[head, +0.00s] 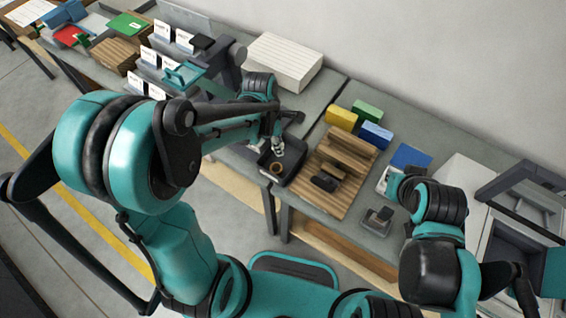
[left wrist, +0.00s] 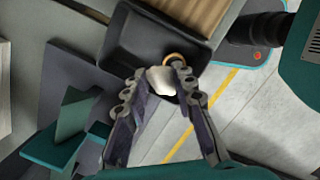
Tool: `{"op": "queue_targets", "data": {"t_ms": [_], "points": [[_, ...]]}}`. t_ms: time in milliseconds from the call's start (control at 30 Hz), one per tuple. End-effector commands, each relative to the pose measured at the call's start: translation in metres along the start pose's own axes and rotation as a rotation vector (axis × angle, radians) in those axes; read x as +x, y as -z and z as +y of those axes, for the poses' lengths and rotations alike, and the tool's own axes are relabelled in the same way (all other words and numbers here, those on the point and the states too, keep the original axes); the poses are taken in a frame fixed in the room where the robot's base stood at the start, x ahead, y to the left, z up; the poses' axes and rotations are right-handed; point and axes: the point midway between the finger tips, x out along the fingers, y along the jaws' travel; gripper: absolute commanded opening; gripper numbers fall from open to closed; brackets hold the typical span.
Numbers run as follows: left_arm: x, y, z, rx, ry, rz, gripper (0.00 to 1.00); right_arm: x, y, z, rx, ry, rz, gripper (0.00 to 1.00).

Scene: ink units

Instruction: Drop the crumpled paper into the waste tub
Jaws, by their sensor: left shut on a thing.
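My left gripper (head: 277,146) is shut on the crumpled paper. In the left wrist view, the white paper (left wrist: 161,81) is pinched between the fingertips (left wrist: 163,76). A black open tub (head: 292,151), which looks like the waste tub, stands on the grey bench; it also shows in the left wrist view (left wrist: 135,45). The gripper and paper are over or near one side of this tub; the height above it is hard to judge. A tan ring-shaped thing (head: 278,167) shows at the tub. My right arm is over the bench at the right; its fingers are not clear.
A slatted wooden board (head: 330,190) with dark blocks lies right of the tub. Yellow (head: 341,116), green (head: 367,110) and blue boxes (head: 375,135) stand behind it. A white stack (head: 283,61) and teal device (head: 185,74) are at the back left. Open floor lies in front.

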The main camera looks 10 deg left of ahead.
Motion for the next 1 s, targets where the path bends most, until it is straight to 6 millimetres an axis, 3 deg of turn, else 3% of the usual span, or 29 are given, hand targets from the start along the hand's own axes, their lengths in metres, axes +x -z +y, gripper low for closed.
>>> {"op": "queue_targets", "data": {"t_ms": [133,167,233,633,1000], "points": [[-0.001,0.000,0.000,0.000,0.000,0.000,0.15,-0.001,0.001,0.000,0.000,0.000,0.000,0.00],[-0.001,0.000,0.000,0.000,0.000,0.000,0.33,-0.001,0.001,0.000,0.000,0.000,0.000,0.00],[-0.001,0.000,0.000,0.000,0.000,0.000,0.50,-0.001,0.001,0.000,0.000,0.000,0.000,0.00],[-0.008,0.000,0.000,0.000,0.000,0.000,0.50,-0.001,0.001,0.000,0.000,0.000,0.000,0.00],[-0.080,0.000,0.000,0.000,0.000,0.000,0.50,-0.001,0.001,0.000,0.000,0.000,0.000,0.00]]}}
